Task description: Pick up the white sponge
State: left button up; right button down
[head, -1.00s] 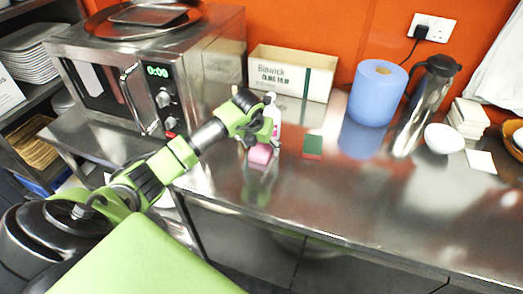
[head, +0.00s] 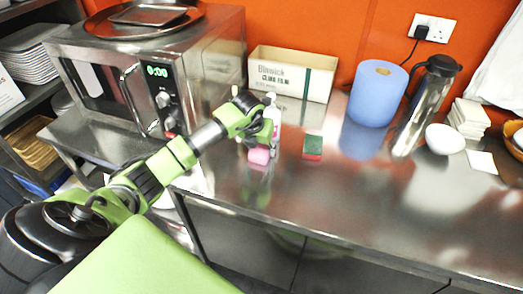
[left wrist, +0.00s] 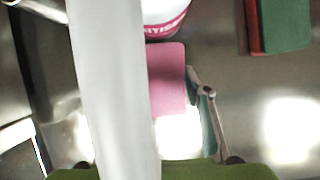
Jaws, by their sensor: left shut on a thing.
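No white sponge can be made out. A pink sponge-like block (head: 259,156) is on or just above the steel counter, below my left gripper (head: 258,145). In the left wrist view the pink block (left wrist: 169,80) lies at the fingertips of my left gripper (left wrist: 165,80), which is shut on it. The right-hand finger shows against its edge; the other finger is hidden behind a pale strip (left wrist: 110,90) very close to the lens, which I cannot identify. A green and red sponge (head: 313,147) lies to the right. My right gripper is not in view.
A white bottle with a pink label (left wrist: 165,18) stands just behind the block. A cardboard box (head: 291,75), blue roll (head: 377,93), steel flask (head: 424,105) and white bowl (head: 445,139) stand farther along. A microwave (head: 155,75) is at left. The front counter is clear.

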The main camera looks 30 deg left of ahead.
aim_at(261, 148)
pick_arm(q)
jog(key=shift+r+p, duration=0.35)
notch_tip(261, 148, up, 2)
jog(key=shift+w+r+b, duration=0.1)
jog(key=shift+r+b, duration=0.1)
jog(key=shift+b, duration=1)
jog(key=s+d+r+b, duration=0.4)
jog(key=s+r, duration=0.6)
jog(key=s, duration=0.3)
jog(key=shift+s+d+r, duration=0.2)
jog(key=shift+d, duration=0.25)
jog(key=shift+o, duration=0.6)
